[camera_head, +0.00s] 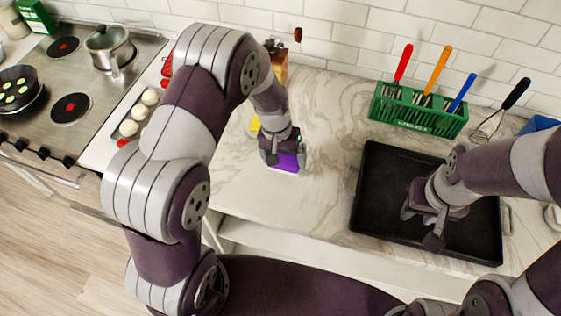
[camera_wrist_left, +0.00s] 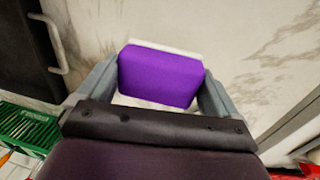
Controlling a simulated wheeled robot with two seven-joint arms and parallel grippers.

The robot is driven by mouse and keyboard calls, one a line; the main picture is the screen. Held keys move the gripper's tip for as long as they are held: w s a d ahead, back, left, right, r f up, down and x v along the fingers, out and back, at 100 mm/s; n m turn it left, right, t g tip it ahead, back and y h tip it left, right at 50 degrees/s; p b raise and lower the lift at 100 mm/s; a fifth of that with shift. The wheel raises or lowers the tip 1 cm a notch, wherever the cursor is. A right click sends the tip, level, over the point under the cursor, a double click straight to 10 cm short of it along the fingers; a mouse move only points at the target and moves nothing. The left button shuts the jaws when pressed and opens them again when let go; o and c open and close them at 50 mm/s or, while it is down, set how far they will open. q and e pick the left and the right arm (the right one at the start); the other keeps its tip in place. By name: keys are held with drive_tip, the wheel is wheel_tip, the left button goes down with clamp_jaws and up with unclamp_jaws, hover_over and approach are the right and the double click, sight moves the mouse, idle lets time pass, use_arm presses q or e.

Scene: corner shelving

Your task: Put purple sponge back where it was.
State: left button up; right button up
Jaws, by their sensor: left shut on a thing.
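The purple sponge (camera_head: 286,162) is at the middle of the marble counter in the head view, with a white layer along its edge. In the left wrist view the purple sponge (camera_wrist_left: 160,76) sits between the two fingers. My left gripper (camera_head: 283,155) is shut on it, fingers at its two sides. Whether the sponge touches the counter is hard to tell. My right gripper (camera_head: 427,222) is over the black tray (camera_head: 378,165); its fingers are spread apart with nothing seen between them.
A green utensil holder (camera_head: 418,112) with several coloured-handled tools stands at the back wall. A whisk (camera_head: 500,112) is to its right. A stove with pot (camera_head: 108,47) is at left. Counter between sponge and tray is clear.

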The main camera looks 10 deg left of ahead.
sight(284, 167)
use_arm(q)
drive_tip(key=shift+s+a+f, duration=0.1)
drive_tip(key=shift+a+f, duration=0.15)
drive_tip(key=shift+f, duration=0.05)
drive_tip(key=f, duration=0.1)
drive_tip(key=f+p, duration=0.1)
drive_tip(key=f, duration=0.1)
drive_tip(key=shift+d, duration=0.4)
drive_tip(key=shift+f, duration=0.3)
drive_tip(key=shift+a+f, duration=0.15)
drive_tip(key=shift+a, duration=0.1)
drive_tip(key=o, duration=0.7)
drive_tip(key=shift+c, duration=0.2)
drive_tip(key=shift+d, duration=0.15)
use_arm(e)
drive_tip(key=shift+d+r, duration=0.4)
drive_tip(key=shift+r, duration=0.1)
